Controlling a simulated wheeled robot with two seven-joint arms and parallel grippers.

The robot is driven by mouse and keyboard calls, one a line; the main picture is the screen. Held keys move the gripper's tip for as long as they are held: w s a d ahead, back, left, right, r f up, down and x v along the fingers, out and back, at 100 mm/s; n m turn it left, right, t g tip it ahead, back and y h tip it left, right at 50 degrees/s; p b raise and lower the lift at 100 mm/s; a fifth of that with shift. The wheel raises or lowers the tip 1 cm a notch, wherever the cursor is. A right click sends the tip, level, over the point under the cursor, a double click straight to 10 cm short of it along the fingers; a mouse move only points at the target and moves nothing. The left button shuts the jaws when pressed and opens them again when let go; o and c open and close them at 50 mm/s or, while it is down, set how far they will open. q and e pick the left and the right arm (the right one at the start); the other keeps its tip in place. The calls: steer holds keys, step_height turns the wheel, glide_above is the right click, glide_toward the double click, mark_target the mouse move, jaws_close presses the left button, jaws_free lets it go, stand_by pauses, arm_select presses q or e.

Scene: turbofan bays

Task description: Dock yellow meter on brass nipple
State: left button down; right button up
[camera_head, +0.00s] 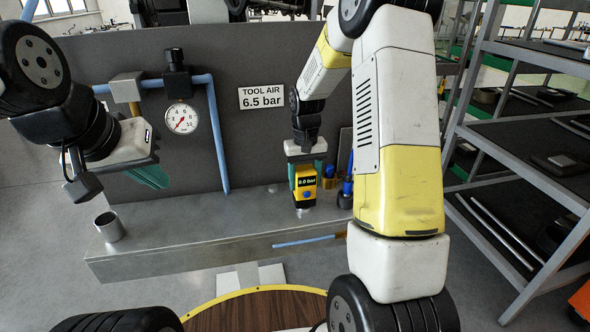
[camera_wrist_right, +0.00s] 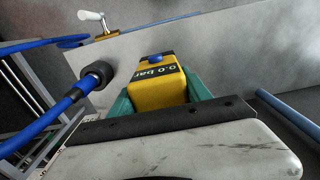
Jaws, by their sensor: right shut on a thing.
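The yellow meter (camera_head: 306,194) has a dark display reading 0.0 bar and a blue button. The meter (camera_wrist_right: 158,88) also shows in the right wrist view, between the fingers. A brass-coloured stub (camera_head: 134,108) is under the grey block on the wall, and a brass-coloured fitting (camera_wrist_right: 105,35) sits at the blue tube's end; I cannot tell which is the nipple. My left gripper (camera_head: 154,178) is empty, left of the gauge pipe; its finger gap is unclear.
A round gauge (camera_head: 182,118) and blue pipe (camera_head: 219,140) are on the dark panel. A metal cup (camera_head: 110,227) stands at the left of the bench (camera_head: 190,238). Shelves (camera_head: 520,130) are at the right.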

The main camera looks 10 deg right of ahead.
steer(key=shift+f, duration=0.55)
steer(key=o, duration=1.3)
steer(key=shift+c, duration=0.2)
steer(key=shift+r, duration=0.15)
steer(key=shift+r, duration=5.4)
